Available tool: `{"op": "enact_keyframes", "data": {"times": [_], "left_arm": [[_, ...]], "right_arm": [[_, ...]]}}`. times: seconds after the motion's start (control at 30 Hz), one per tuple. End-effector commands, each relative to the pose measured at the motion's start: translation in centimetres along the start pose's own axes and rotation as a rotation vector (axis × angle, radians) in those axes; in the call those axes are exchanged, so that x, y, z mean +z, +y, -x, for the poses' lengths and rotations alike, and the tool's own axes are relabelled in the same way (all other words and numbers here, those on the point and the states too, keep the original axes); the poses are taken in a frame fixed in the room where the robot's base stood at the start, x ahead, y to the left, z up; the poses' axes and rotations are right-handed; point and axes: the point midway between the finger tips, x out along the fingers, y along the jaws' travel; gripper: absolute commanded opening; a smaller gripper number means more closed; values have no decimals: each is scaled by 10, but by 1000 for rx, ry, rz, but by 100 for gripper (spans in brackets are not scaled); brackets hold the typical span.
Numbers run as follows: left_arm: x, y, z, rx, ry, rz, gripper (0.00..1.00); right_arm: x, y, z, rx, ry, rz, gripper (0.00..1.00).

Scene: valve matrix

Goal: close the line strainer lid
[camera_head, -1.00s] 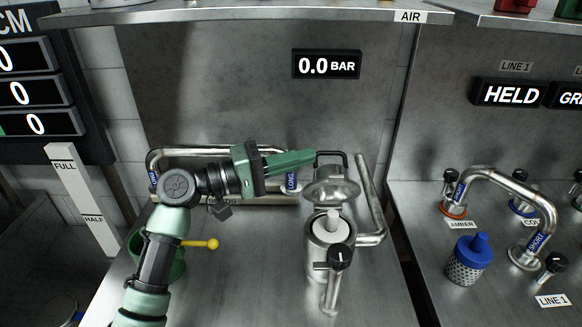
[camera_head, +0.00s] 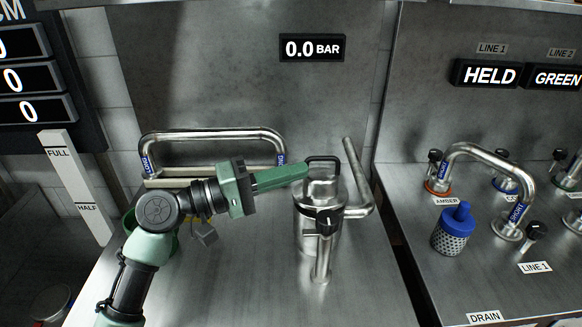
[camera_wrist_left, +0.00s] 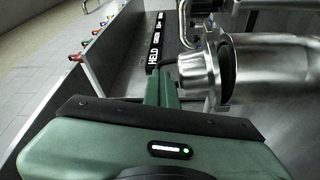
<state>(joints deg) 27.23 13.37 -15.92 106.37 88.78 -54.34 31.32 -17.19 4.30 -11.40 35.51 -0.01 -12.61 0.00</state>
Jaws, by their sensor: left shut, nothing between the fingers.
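The line strainer (camera_head: 306,235) is a steel cylinder on the bench, with a black knob and a pipe in front. Its steel lid (camera_head: 322,188) sits over the mouth, with a black loop handle (camera_head: 322,160) on it. In the left wrist view the lid (camera_wrist_left: 200,72) is at the body's end, with a dark band between lid and body (camera_wrist_left: 280,72); I cannot tell if it is fully seated. My left gripper (camera_head: 304,169) is shut and empty, its tip at the lid's handle; contact is unclear. Its fingers also show in the left wrist view (camera_wrist_left: 161,88).
A long bent steel pipe (camera_head: 212,135) stands behind my left arm. A slanted steel pipe (camera_head: 357,178) rises just right of the strainer. A blue-topped mesh basket (camera_head: 452,230) and another pipe (camera_head: 490,155) are on the right bench. The bench front is clear.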

Motion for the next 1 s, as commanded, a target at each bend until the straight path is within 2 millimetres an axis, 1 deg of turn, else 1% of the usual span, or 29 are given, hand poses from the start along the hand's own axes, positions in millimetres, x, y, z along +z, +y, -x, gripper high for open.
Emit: {"op": "enact_keyframes", "data": {"times": [0.03,0.27,0.87,1.0], "left_arm": [[2,-12,1,-17,-1,7,0],[5,-18,2,-19,2,8,0],[5,-19,3,-17,4,7,0],[4,-12,1,-16,4,6,0]], "right_arm": [[0,-1,-4,-2,0,0,0],[0,-2,-7,-2,0,0,0],[2,5,-8,6,-1,4,0],[1,5,-2,6,-1,4,0]]}}
